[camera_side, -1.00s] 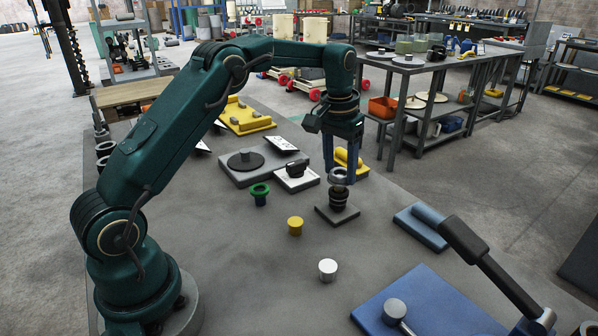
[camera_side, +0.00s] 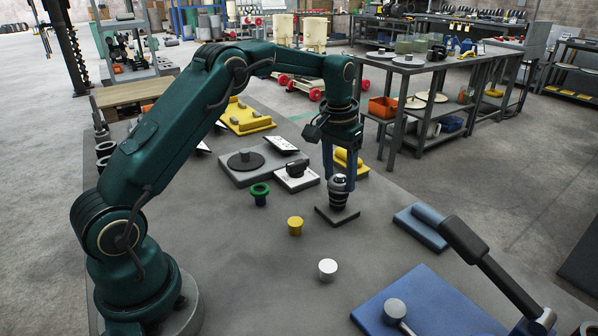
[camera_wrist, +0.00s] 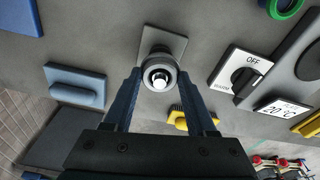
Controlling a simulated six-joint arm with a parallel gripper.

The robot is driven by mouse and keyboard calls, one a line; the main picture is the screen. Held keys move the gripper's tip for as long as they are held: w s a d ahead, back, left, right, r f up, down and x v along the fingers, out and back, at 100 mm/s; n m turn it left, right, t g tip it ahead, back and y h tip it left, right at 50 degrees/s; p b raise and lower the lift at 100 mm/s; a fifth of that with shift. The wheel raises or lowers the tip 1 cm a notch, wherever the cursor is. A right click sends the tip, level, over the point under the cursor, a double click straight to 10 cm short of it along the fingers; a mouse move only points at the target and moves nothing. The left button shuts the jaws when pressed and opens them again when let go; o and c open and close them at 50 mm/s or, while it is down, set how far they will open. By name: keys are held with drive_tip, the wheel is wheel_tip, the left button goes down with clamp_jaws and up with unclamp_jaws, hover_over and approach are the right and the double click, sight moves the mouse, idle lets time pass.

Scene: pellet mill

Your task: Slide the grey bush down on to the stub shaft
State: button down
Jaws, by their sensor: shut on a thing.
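The grey bush (camera_side: 338,188) is around the stub shaft, whose bright top (camera_wrist: 161,81) shows through the bore in the wrist view. The bush shows there as a grey ring (camera_wrist: 148,75). The shaft stands upright on a dark square base plate (camera_side: 324,211), also in the wrist view (camera_wrist: 163,40). My gripper (camera_side: 340,182) points down, shut on the bush with one blue finger on each side. Black rings show low on the shaft. I cannot tell if the bush touches its seat.
A green flanged bush (camera_side: 260,193), a yellow plug (camera_side: 295,225) and a white plug (camera_side: 327,269) stand on the bench to the left and front. An OFF switch box (camera_side: 297,179) and a yellow block (camera_side: 349,160) are close behind. A blue block (camera_side: 422,225) lies right.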

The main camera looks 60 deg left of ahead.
drive_tip(key=shift+r, duration=0.1)
drive_tip(key=shift+r, duration=0.55)
drive_tip(key=shift+f, duration=0.15)
drive_tip(key=shift+f, duration=0.75)
unclamp_jaws()
idle(0.5)
wheel_tip(320, 180, up, 9)
drive_tip(key=s, duration=0.1)
drive_tip(key=shift+d, duration=0.15)
idle(1.1)
